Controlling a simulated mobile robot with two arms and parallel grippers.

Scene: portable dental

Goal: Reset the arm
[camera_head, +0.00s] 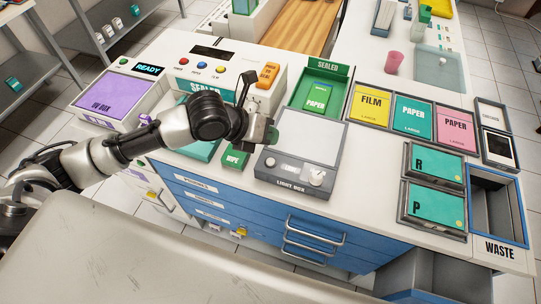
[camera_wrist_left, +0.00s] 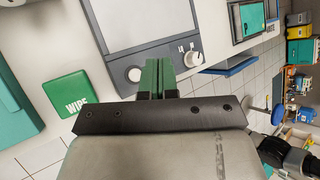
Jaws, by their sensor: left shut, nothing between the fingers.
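My left arm (camera_head: 150,140) reaches in from the left over the counter in the head view. Its gripper (camera_head: 272,134) is above the counter, beside the upper left corner of the light box (camera_head: 289,174). In the left wrist view, the gripper's green fingertips (camera_wrist_left: 157,76) are together with nothing between them. A green WIPE packet (camera_wrist_left: 75,93) lies to the left of the fingers. My right gripper does not show.
The SEALED tray (camera_head: 291,110) holds a PAPER packet (camera_head: 318,97). FILM (camera_head: 370,101) and PAPER trays stand to its right. The UV box (camera_head: 100,97) is at left. Blue drawers (camera_head: 230,202) are below.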

